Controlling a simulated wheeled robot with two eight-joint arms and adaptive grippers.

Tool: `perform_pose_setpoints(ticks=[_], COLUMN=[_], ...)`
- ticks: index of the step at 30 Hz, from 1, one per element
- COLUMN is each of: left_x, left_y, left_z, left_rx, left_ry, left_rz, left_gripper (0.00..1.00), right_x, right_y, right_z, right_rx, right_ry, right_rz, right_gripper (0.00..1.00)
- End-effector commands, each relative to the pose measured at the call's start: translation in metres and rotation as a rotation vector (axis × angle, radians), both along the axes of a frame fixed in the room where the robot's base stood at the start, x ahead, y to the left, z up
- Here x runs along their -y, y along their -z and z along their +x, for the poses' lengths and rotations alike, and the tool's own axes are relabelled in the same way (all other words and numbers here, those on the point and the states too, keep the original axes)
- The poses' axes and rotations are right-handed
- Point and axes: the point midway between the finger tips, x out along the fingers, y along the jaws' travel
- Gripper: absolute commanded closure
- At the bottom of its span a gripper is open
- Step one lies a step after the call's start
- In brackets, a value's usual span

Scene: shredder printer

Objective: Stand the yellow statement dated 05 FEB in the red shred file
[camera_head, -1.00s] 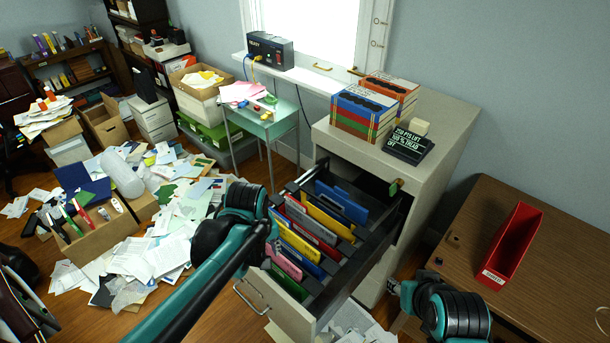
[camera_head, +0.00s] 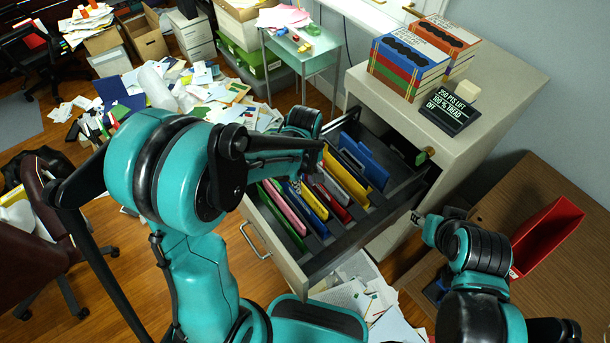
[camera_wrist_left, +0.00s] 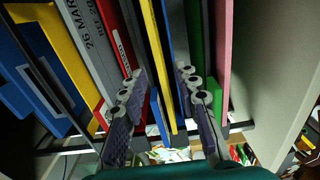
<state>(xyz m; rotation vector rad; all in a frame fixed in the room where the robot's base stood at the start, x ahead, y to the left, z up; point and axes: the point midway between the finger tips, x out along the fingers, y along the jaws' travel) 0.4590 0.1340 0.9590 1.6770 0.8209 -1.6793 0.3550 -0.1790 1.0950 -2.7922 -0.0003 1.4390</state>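The open drawer (camera_head: 283,262) holds a row of coloured sheets or files, including a rear yellow one (camera_head: 356,171) and a nearer yellow one (camera_head: 313,201). In the left wrist view, my left gripper (camera_wrist_left: 162,74) is open, its fingers astride a yellow edge (camera_wrist_left: 154,55) and a blue edge beside it. No date is readable on that yellow edge. In the head view, my left arm hides the left fingers. The red file (camera_head: 548,236) stands open-topped on the brown desk at right. My right gripper (camera_head: 420,218) is between drawer and desk; its finger state is unclear.
The cabinet top (camera_head: 505,88) carries books (camera_head: 408,66) and a black sign (camera_head: 452,110). A glass side table (camera_head: 310,62) stands behind. Papers litter the floor (camera_head: 210,95) around the drawer. In the wrist view, a grey file reads 26 MAR (camera_wrist_left: 82,38).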

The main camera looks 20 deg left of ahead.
Motion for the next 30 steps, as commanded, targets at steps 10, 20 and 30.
perform_pose_setpoints(ticks=[10, 20, 30], left_x=[0.0, 0.0, -0.0001], left_y=[0.0089, 0.0088, 0.0008], left_z=[-0.0002, -0.0002, -0.0003], left_rx=[0.0, 0.0, 0.0], left_ry=[0.0, 0.001, 0.001], left_rz=[0.0, 0.0, 0.0], left_gripper=[0.69, 1.0, 1.0], right_x=[0.0, 0.0, 0.0], right_y=[0.0023, 0.0023, -0.0037], right_z=[0.0, 0.0, 0.0001], right_rx=[0.0, 0.0, 0.0], right_ry=[0.0, 0.0, 0.0], right_rz=[0.0, 0.0, 0.0], right_gripper=[0.6, 0.6, 0.6])
